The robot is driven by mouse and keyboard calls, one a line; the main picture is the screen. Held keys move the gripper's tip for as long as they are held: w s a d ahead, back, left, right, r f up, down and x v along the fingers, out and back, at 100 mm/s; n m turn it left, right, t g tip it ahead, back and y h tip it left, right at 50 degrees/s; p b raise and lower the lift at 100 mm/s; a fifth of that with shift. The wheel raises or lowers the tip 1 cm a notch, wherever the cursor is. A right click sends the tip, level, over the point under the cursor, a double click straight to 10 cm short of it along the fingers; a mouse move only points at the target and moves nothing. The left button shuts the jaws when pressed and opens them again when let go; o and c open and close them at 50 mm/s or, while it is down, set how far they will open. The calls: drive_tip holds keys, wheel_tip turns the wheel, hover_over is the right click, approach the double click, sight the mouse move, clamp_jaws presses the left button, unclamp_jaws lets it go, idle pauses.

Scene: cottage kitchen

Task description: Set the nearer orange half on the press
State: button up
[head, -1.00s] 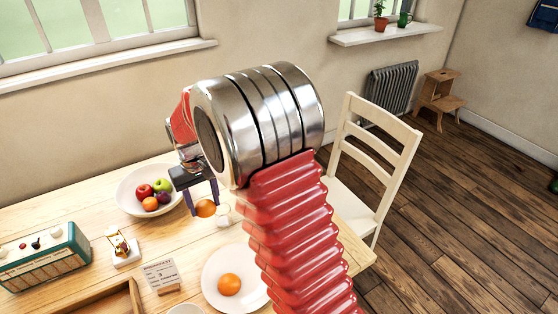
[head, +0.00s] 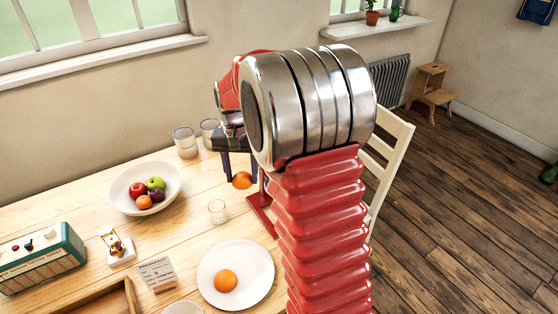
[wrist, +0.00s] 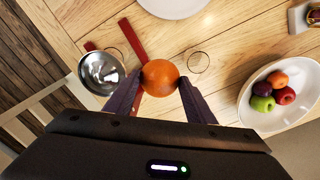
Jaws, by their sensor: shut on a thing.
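My gripper (head: 241,180) is shut on an orange half (head: 242,181) and holds it above the table. In the wrist view the orange half (wrist: 159,78) sits between the two dark fingers, its rounded side showing. The press is partly hidden behind my arm in the head view, where its red base (head: 261,217) shows. In the wrist view its steel bowl (wrist: 102,72) lies left of the orange half, apart from it, with a red bar (wrist: 132,40) beside it. Another orange half (head: 225,281) lies on a white plate (head: 256,259).
A small glass (head: 218,211) stands left of the press. A white fruit bowl (head: 124,199), two glass jars (head: 185,142), a card (head: 156,273), a radio (head: 42,258) and a wooden tray (head: 125,301) stand on the table (head: 190,235). A chair (head: 388,160) is at right.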

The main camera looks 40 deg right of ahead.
drive_tip(key=s+d+r+m, duration=0.4)
drive_tip(key=s+d+m, duration=0.1)
drive_tip(key=d, duration=0.5)
drive_tip(key=shift+m, duration=0.7)
drive_tip(key=shift+a+f, duration=0.1)
drive_tip(key=shift+f, duration=0.1)
drive_tip(key=shift+f, duration=2.75)
drive_tip(key=shift+s+f, duration=0.1)
drive_tip(key=shift+f, duration=0.45)
drive_tip(key=o, duration=0.4)
wheel_tip(320, 180, up, 11)
idle(0.3)
